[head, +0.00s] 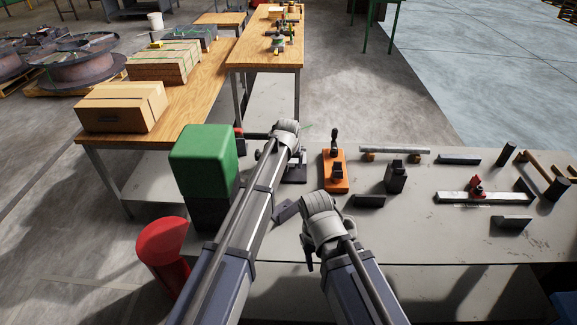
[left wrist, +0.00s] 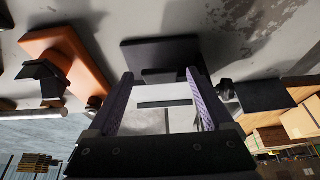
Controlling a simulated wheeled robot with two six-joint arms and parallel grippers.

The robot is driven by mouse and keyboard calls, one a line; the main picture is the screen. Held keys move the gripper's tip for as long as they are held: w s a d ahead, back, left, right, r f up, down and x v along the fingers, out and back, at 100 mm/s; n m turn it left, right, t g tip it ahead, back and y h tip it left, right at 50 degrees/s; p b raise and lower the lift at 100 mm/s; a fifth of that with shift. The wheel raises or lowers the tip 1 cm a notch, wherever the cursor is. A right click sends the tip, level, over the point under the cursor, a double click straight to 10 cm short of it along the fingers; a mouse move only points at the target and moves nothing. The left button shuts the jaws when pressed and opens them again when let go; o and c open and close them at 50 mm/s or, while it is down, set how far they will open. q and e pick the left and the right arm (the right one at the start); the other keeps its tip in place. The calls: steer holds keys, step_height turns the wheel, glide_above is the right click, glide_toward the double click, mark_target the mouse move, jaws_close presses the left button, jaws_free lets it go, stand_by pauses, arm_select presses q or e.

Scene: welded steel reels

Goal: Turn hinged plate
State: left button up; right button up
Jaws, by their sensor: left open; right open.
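The hinged plate appears to be part of a dark fixture (head: 295,172) on the grey table, left of the orange block; my left arm partly covers it. In the left wrist view a flat dark base (left wrist: 160,52) with a smaller raised dark part lies just beyond my left fingers. My left gripper (left wrist: 165,98) is open, its two purple-lined fingers apart with nothing visibly clamped between them. In the head view its wrist is above the fixture and its fingers are hidden. My right gripper (head: 320,215) is open over the table's front part, apart from the fixture.
A green block (head: 203,158) on a dark block stands at the left. An orange block (head: 335,172) with a black knob stands right of the fixture. A black block (head: 396,176), a bar (head: 394,151) and a clamp piece (head: 480,196) are farther right. Wooden tables (head: 200,85) stand behind.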

arm_select(q)
jaws_close()
stand_by(0.5)
steer(key=shift+f, duration=0.1)
